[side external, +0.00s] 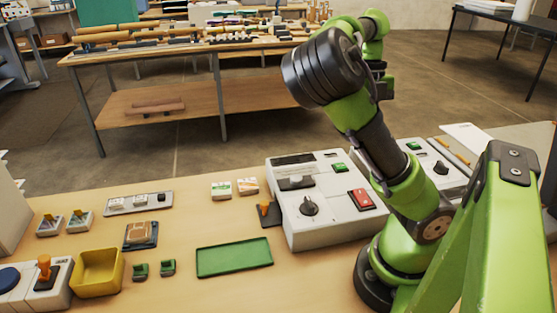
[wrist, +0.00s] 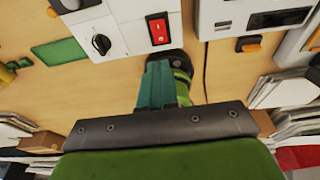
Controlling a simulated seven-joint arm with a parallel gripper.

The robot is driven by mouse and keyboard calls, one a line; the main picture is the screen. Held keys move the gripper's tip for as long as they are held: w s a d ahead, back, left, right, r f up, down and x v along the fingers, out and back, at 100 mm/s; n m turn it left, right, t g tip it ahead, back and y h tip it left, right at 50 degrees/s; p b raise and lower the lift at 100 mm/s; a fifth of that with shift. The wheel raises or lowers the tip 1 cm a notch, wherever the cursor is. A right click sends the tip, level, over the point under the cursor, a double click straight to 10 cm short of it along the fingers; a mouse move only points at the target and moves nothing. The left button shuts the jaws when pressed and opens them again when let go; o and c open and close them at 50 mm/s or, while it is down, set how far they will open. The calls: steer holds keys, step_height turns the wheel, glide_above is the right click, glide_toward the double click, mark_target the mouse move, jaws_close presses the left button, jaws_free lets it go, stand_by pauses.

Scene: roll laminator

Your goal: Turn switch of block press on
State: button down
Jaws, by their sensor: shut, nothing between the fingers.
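A white machine (side external: 320,222) stands at the middle of the table and fits the block press, though no readable label confirms it. It shows at the top of the wrist view (wrist: 128,38). On its sloped top is a red rocker switch (side external: 362,199) in a dark frame, also visible in the wrist view (wrist: 158,30). I cannot tell which way the rocker is set. A black knob (side external: 309,206) sits to its left, and a green button (side external: 339,167) behind.
A second white machine (side external: 433,165) stands to the right. A green tray (side external: 234,258) lies left of the first machine; a yellow bin (side external: 97,271) is at the front left. Small blocks and pads lie at left. Bare table surrounds the tray.

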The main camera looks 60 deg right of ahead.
glide_above(360, 191)
steer(key=f, duration=1.2)
steer(key=shift+w+d, duration=0.15)
steer(key=shift+d, duration=0.05)
steer(key=shift+w+d+f, duration=0.1)
steer(key=shift+w+f, duration=0.05)
steer(key=shift+f, duration=0.7)
steer(key=shift+d+f+g+y, duration=0.1)
steer(key=shift+f+g+y, duration=0.2)
steer(key=shift+g+y, duration=0.3)
steer(key=shift+r, duration=0.15)
steer(key=shift+r, duration=0.65)
steer(key=shift+w+r, duration=0.1)
